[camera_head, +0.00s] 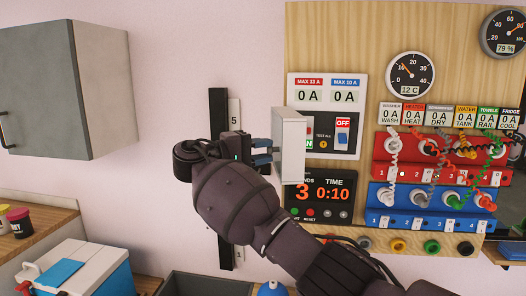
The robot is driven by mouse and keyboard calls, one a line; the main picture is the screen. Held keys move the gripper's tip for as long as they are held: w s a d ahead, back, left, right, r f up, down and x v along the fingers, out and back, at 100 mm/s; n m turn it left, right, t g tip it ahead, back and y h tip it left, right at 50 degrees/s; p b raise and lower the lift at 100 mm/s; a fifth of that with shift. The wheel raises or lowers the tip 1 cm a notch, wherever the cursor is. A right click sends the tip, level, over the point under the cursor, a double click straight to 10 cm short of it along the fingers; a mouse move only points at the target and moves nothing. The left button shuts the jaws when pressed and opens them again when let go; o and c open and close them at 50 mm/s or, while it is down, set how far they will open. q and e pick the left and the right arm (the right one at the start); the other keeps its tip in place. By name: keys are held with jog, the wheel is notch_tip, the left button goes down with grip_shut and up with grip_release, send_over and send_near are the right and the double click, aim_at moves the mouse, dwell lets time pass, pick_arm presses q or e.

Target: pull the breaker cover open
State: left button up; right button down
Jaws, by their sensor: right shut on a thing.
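The breaker cover (290,147) is a pale grey box-like piece standing out in front of the white breaker panel (325,89). It hides the panel's lower left part. My right gripper (264,151) has blue fingertips at the cover's left side and is shut on it; the exact contact is partly hidden by the gripper body. My left gripper is out of view.
A timer display (333,193) sits just below the panel, partly behind my right arm. Red (378,173) and blue (372,197) socket strips with coiled cords lie to the right. A black vertical rail (218,110) is on the wall at left, near a grey cabinet (75,85).

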jog(key=c, duration=0.9)
grip_release()
